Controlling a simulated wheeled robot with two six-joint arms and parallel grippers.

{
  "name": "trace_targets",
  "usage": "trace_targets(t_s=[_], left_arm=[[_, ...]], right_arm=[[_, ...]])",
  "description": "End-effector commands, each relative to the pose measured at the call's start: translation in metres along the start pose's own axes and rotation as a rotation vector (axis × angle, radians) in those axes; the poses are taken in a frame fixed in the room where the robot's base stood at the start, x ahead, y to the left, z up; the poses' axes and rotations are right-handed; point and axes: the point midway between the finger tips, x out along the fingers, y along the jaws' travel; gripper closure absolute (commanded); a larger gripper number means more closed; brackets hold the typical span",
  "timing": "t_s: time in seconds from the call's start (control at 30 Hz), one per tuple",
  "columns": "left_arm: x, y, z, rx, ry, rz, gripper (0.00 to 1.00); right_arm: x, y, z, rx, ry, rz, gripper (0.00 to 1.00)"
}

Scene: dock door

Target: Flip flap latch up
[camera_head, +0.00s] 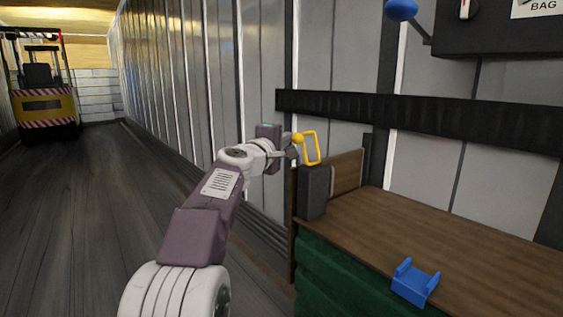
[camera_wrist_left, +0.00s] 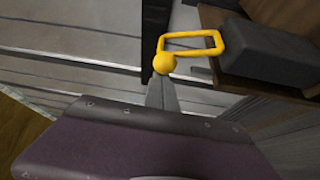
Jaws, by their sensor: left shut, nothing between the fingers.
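The flap latch appears as a yellow rectangular loop (camera_head: 312,149) with a round yellow knob at one corner, beside a dark grey block (camera_head: 313,192) at the left end of the wooden bench. It also shows in the left wrist view as the yellow loop (camera_wrist_left: 221,46) and knob, next to the dark block. My left gripper (camera_head: 294,147) is shut and empty, with its fingertips at the yellow knob. In the left wrist view the closed fingers (camera_wrist_left: 163,88) end just below the knob, seemingly touching it. My right gripper is not in view.
A wooden bench top (camera_head: 455,235) carries a blue bracket (camera_head: 415,283) near its front edge. A dark rail (camera_head: 420,118) runs along the corrugated wall. A blue ball-ended lever (camera_head: 401,10) hangs at the top right. A yellow forklift (camera_head: 44,100) stands far left on open floor.

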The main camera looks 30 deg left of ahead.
Motion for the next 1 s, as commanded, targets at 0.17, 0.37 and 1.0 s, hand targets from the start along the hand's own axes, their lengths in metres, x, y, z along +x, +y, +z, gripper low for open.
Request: trace_targets(t_s=[0.17, 0.37, 1.0], left_arm=[[-0.005, 0.004, 0.010, 0.063, -0.001, 0.035, 1.00], [-0.009, 0.009, 0.017, 0.058, -0.001, 0.031, 1.00], [-0.012, 0.011, 0.024, 0.056, -0.003, 0.029, 1.00]], right_arm=[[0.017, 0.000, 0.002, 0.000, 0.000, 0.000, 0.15], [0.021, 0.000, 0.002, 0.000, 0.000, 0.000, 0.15], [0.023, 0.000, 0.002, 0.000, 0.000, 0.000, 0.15]])
